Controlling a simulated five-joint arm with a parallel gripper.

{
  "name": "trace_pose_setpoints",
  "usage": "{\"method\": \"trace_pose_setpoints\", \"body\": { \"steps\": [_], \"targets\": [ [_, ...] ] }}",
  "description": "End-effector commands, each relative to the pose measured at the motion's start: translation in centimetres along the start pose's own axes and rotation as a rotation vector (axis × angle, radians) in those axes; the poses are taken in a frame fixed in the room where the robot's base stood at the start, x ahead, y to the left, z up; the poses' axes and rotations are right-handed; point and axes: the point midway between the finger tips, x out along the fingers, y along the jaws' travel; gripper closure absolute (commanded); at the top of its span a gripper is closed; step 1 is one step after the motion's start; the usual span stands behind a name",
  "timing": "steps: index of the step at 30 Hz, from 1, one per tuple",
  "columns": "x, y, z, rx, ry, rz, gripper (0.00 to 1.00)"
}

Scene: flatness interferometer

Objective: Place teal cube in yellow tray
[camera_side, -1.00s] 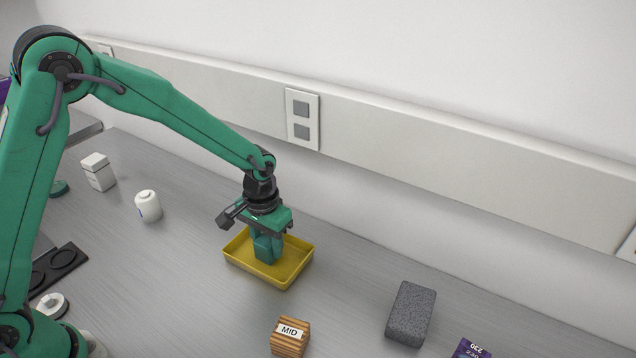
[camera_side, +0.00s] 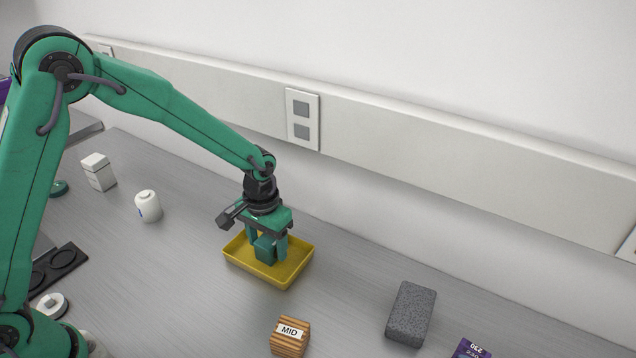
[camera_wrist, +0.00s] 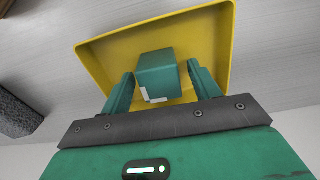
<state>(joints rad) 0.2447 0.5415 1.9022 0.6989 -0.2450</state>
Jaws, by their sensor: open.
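The yellow tray (camera_side: 283,274) lies on the grey bench below my gripper; it also shows in the wrist view (camera_wrist: 108,56). The teal cube (camera_side: 264,249) is inside the tray, and it shows between my fingers in the wrist view (camera_wrist: 156,72) with a white corner mark. My gripper (camera_side: 267,252) points down over the tray with its fingertips low around the cube. In the wrist view my gripper (camera_wrist: 158,84) is open, with a gap between each finger and the cube. The cube's underside is hidden.
A striped wooden block marked MID (camera_side: 290,337) stands in front of the tray. A grey rough block (camera_side: 410,313) and a purple box (camera_side: 470,349) are to the right. A white jar (camera_side: 148,206) and white box (camera_side: 98,172) stand to the left. The wall runs behind.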

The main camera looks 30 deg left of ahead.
Motion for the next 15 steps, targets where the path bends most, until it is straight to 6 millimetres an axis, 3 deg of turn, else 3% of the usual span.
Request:
{"method": "trace_pose_setpoints", "body": {
  "steps": [8,15],
  "targets": [
    [-2.7,0.0,-0.1,0.000,0.005,0.001,0.38],
    [-6.6,0.0,-0.1,0.000,0.006,0.002,0.38]
  ]
}}
